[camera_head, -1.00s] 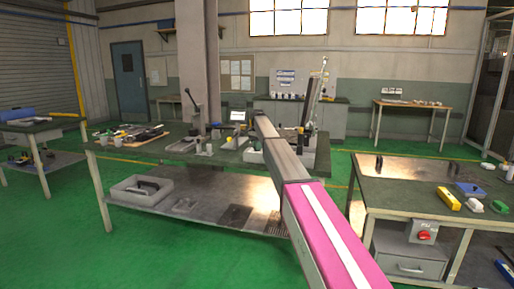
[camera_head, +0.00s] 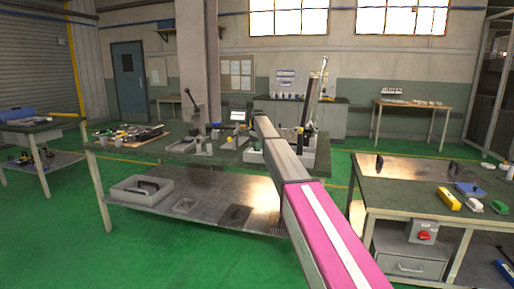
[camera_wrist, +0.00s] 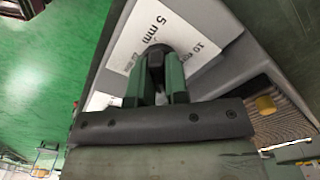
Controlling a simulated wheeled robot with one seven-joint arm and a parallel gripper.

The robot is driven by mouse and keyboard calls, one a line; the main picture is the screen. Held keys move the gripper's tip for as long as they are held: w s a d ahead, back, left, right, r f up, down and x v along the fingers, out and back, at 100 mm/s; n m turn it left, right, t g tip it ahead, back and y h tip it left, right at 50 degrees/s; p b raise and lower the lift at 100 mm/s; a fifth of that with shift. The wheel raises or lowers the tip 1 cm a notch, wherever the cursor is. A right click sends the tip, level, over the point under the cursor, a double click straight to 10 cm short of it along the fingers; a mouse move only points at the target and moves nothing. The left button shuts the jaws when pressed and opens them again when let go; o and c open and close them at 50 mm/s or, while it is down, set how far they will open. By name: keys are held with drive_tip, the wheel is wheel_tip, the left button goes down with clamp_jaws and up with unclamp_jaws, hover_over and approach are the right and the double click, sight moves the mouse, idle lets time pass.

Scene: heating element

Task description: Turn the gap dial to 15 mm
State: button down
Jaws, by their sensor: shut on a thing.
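In the wrist view a dark gap dial (camera_wrist: 156,56) stands on a white label plate (camera_wrist: 192,25). The label reads "5 mm" on its upper part and "10" to the right; other print is partly hidden by my gripper. My gripper (camera_wrist: 157,72) has its two green fingers on either side of the dial, shut on it. Which mark the dial points to cannot be told. In the head view my pink and grey arm reaches to the middle workbench (camera_head: 140,150) and hides the gripper and dial.
Tools and fixtures crowd the middle workbench, including an upright lever (camera_head: 190,100). A right-hand bench (camera_head: 400,190) holds a yellow block (camera_head: 448,199). The green floor between is clear.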

drive_tip(key=c, duration=1.1)
unclamp_jaws()
wheel_tip(320, 180, up, 11)
drive_tip(key=shift+f, duration=0.1)
